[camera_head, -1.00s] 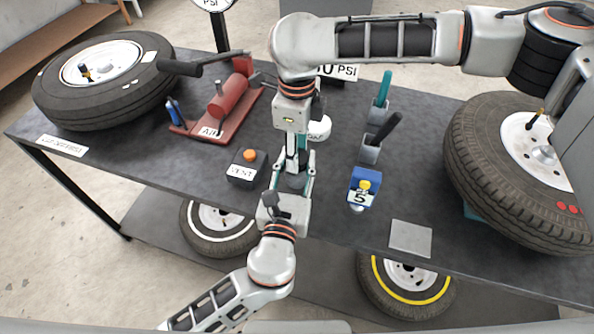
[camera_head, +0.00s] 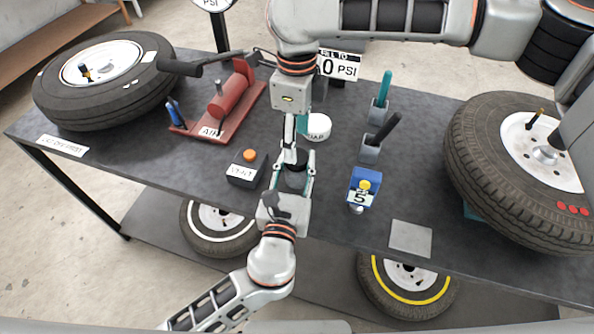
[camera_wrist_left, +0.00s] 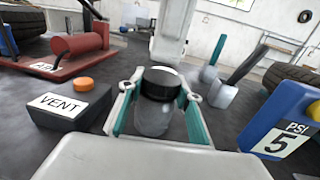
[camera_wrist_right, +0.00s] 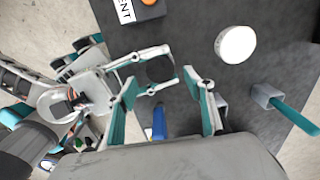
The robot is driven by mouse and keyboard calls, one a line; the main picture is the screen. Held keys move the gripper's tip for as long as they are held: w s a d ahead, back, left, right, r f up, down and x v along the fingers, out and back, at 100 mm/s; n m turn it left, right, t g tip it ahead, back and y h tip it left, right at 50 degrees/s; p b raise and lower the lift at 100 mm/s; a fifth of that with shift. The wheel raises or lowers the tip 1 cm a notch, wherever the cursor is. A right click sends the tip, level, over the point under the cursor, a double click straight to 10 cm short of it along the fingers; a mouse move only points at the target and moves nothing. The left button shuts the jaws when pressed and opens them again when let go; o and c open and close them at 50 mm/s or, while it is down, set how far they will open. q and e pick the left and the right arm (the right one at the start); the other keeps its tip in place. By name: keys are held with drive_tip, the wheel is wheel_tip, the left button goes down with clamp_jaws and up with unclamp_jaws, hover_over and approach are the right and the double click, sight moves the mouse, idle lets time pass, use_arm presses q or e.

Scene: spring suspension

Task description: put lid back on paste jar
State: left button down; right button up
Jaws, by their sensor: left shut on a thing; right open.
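The paste jar, a grey jar (camera_wrist_left: 152,118), is between the fingers of my left gripper (camera_wrist_left: 160,92) in the left wrist view. Its black lid (camera_wrist_left: 160,82) sits on top of it and looks about level; whether it is fully seated I cannot tell. My left gripper (camera_head: 295,162) is shut on the jar above the front half of the table. In the right wrist view the dark lid (camera_wrist_right: 160,69) shows from above. My right gripper (camera_wrist_right: 160,82) is open and empty, above the lid and apart from it. It also shows in the head view (camera_head: 289,148).
A vent block (camera_head: 247,170) with an orange button stands left of the jar. A blue gauge (camera_head: 362,188) stands right. A white soap tub (camera_head: 318,127) and tool holders (camera_head: 371,150) are behind.

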use_arm(q)
drive_tip(key=shift+f, duration=0.1)
use_arm(e)
drive_tip(key=o, duration=0.6)
drive_tip(key=shift+r, duration=0.1)
wheel_tip(320, 180, up, 12)
drive_tip(key=shift+f, duration=0.1)
idle(0.3)
use_arm(q)
drive_tip(key=c, duration=1.4)
unclamp_jaws()
drive_tip(key=shift+o, duration=0.2)
drive_tip(key=shift+s, duration=0.1)
drive_tip(key=s, duration=0.4)
drive_tip(key=s+a, duration=0.1)
drive_tip(key=s, duration=0.2)
drive_tip(key=s+a, duration=0.1)
drive_tip(key=s, duration=0.3)
drive_tip(key=shift+s+a, duration=0.1)
drive_tip(key=shift+s, duration=0.2)
